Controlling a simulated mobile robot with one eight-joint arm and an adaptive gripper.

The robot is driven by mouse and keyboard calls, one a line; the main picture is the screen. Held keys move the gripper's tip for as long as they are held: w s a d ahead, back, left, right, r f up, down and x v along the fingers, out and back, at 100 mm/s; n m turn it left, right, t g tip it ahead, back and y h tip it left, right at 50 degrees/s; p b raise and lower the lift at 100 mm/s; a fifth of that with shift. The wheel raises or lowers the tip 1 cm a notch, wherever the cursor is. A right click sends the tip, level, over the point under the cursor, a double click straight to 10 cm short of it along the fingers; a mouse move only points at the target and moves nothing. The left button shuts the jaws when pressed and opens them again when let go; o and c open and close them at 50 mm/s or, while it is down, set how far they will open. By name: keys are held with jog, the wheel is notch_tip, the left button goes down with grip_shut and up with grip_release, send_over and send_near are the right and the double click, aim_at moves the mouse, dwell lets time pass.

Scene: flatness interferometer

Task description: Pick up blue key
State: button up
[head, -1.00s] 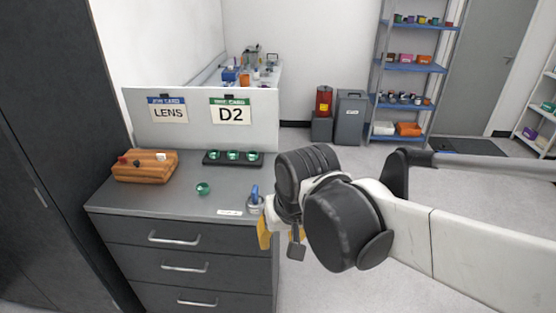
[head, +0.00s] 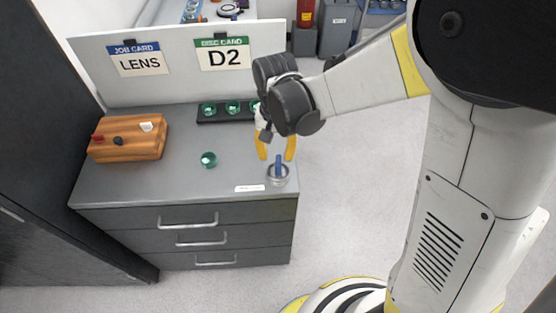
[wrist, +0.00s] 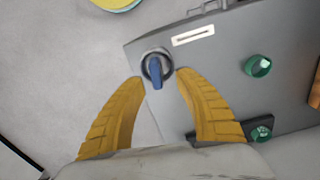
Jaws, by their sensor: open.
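The blue key (head: 278,163) stands up in a small round grey holder (head: 278,177) near the front right corner of the grey cabinet top. It also shows in the wrist view (wrist: 156,74), lying between and just beyond the fingertips. My gripper (head: 276,158) has yellow fingers, spread apart with nothing between them. In the head view it hangs above and close behind the key. In the wrist view the fingertips (wrist: 159,78) appear on either side of the holder; whether they touch it I cannot tell.
A white label (head: 250,188) lies left of the holder. A loose green lens (head: 209,160) is farther left. A black rack (head: 222,116) with green lenses and a wooden block (head: 128,140) stand behind. An upright card panel (head: 90,75) closes the back.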

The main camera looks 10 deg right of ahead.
aim_at(279, 160)
jog(key=f, duration=0.1)
jog(key=f+b, duration=0.1)
jog(key=f, duration=0.2)
jog(key=shift+s+d, duration=0.1)
jog(key=shift+d, duration=0.25)
jog(key=shift+f+b, duration=0.35)
jog(key=shift+f, duration=0.2)
jog(key=shift+r, duration=0.1)
grip_shut()
